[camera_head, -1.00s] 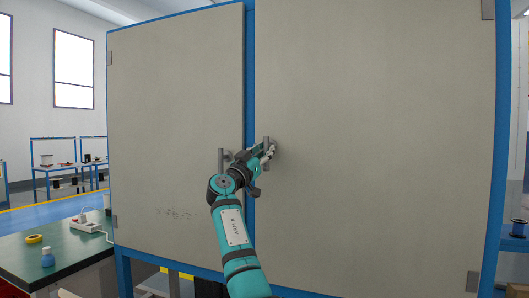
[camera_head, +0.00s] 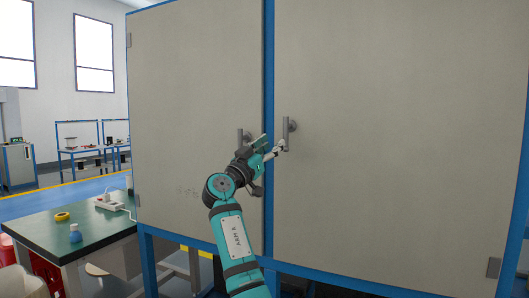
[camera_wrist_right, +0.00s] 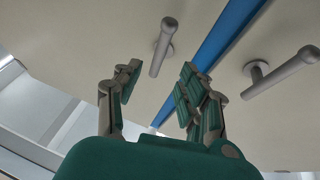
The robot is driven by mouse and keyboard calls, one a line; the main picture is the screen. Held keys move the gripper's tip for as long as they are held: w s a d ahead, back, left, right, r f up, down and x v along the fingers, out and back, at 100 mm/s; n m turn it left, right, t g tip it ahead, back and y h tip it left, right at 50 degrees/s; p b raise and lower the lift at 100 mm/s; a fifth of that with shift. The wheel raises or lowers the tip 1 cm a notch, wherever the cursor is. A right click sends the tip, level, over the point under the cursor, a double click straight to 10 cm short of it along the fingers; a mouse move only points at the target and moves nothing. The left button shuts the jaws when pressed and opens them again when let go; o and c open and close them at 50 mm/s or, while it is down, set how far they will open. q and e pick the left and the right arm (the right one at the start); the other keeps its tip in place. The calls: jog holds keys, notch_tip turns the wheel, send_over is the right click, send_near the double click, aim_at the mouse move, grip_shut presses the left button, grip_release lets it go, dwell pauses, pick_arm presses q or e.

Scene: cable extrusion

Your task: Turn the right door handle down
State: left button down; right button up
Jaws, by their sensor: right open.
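The right door handle (camera_head: 286,133) is a grey bar standing upright on the right door (camera_head: 400,120). The left door handle (camera_head: 242,137) is also upright, partly hidden by my right gripper. My right gripper (camera_head: 273,150) is open in front of the doors, with its fingers close to the lower end of the right handle. I cannot tell whether they touch it. In the right wrist view the two fingers (camera_wrist_right: 158,88) are apart with nothing held. One handle (camera_wrist_right: 162,48) shows beyond the gap and another handle (camera_wrist_right: 285,72) lies to the right. My left gripper is out of view.
A blue frame strip (camera_head: 268,80) runs between the two doors. A green-topped table (camera_head: 90,228) with a power strip (camera_head: 112,203), a yellow roll (camera_head: 62,216) and a blue bottle (camera_head: 75,234) stands at the left. Other benches are farther back.

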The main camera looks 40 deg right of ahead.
jog(key=shift+v, duration=1.85)
